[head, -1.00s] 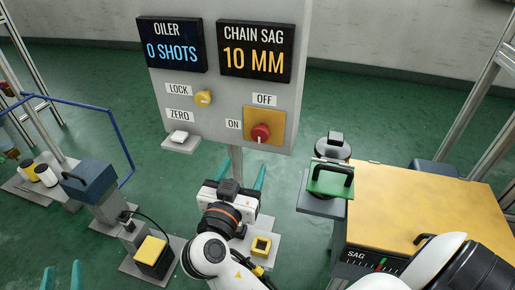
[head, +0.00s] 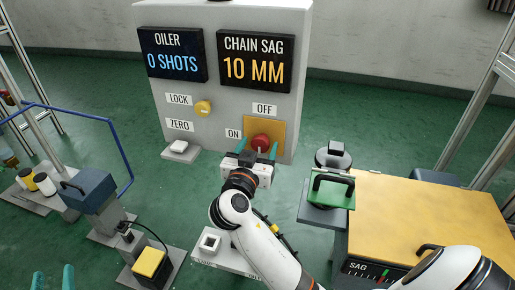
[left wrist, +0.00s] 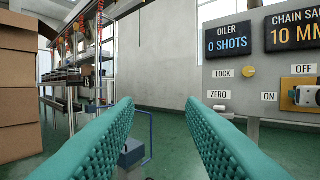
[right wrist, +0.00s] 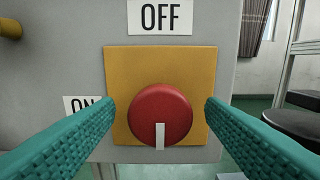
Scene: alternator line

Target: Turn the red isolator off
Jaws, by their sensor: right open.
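The red isolator (head: 261,142) is a round red knob on a yellow plate, on the front of the grey panel. In the right wrist view the knob (right wrist: 160,114) shows close up, with its white mark at the bottom, pointing down. The OFF label (right wrist: 160,16) is above the plate; the ON label (right wrist: 80,104) is at its left, partly hidden by a finger. My right gripper (head: 262,148) is open, a finger on each side of the knob with gaps visible. My left gripper (head: 54,278) is open and empty at the lower left, away from the panel (left wrist: 255,100).
A yellow knob (head: 203,108) by LOCK and a white ZERO button (head: 180,148) are left of the isolator. A blue-grey block (head: 88,187) stands at the left.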

